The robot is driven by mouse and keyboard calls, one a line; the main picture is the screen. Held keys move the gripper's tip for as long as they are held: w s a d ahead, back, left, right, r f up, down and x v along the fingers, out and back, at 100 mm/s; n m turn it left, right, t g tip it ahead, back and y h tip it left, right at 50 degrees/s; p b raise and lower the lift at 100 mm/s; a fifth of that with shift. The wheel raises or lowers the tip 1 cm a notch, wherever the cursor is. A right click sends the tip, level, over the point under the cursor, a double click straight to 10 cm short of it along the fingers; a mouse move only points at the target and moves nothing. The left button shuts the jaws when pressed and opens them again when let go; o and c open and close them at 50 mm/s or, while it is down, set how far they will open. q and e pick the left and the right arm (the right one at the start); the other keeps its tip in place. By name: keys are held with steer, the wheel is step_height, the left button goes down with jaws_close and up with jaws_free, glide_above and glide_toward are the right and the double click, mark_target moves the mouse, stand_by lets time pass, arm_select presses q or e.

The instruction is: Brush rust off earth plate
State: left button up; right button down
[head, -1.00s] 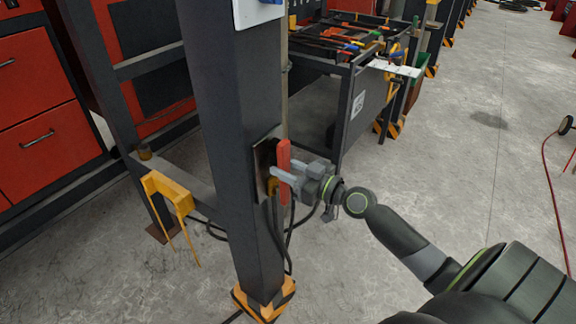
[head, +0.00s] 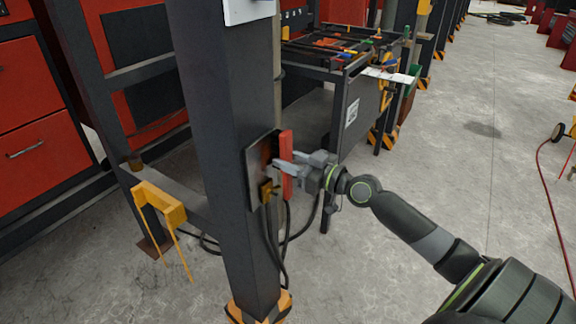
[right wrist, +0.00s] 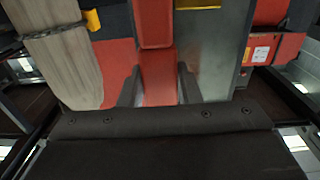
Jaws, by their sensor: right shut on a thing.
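The earth plate (head: 256,163) is a flat plate on the side of a dark steel column, with a brownish rusty patch and a yellow lug (head: 266,191) low on it. My right gripper (head: 284,166) is shut on a red brush (head: 286,148), which stands upright in front of the plate. I cannot tell whether its bristles touch the plate. In the right wrist view the red brush (right wrist: 156,55) sits between the two dark fingers. The brush hides part of the plate. My left gripper is not in view.
The dark column (head: 225,110) has a striped foot. A yellow bracket (head: 160,204) hangs on the rail to its left. Black cables hang below the plate. A tool cart (head: 355,110) stands behind. The concrete floor at right is mostly clear, with a red hose.

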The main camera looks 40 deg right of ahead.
steer(key=shift+s+a+r+p, duration=0.15)
steer(key=shift+s+a+p, duration=0.05)
steer(key=shift+a+p, duration=0.3)
steer(key=shift+s+a+r+p, duration=0.1)
steer(key=shift+s+a+p, duration=0.1)
steer(key=shift+a+p, duration=0.3)
steer(key=shift+s+a+p, duration=0.25)
steer(key=shift+a+p, duration=0.1)
steer(key=shift+a, duration=0.3)
steer(key=shift+a+f, duration=0.2)
steer(key=shift+a, duration=0.1)
steer(key=shift+s+d, duration=0.1)
steer(key=shift+s+d+f, duration=0.15)
steer(key=shift+s+d, duration=0.05)
steer(key=shift+s, duration=0.3)
steer(key=shift+b+v, duration=0.7)
steer(key=shift+v, duration=1.8)
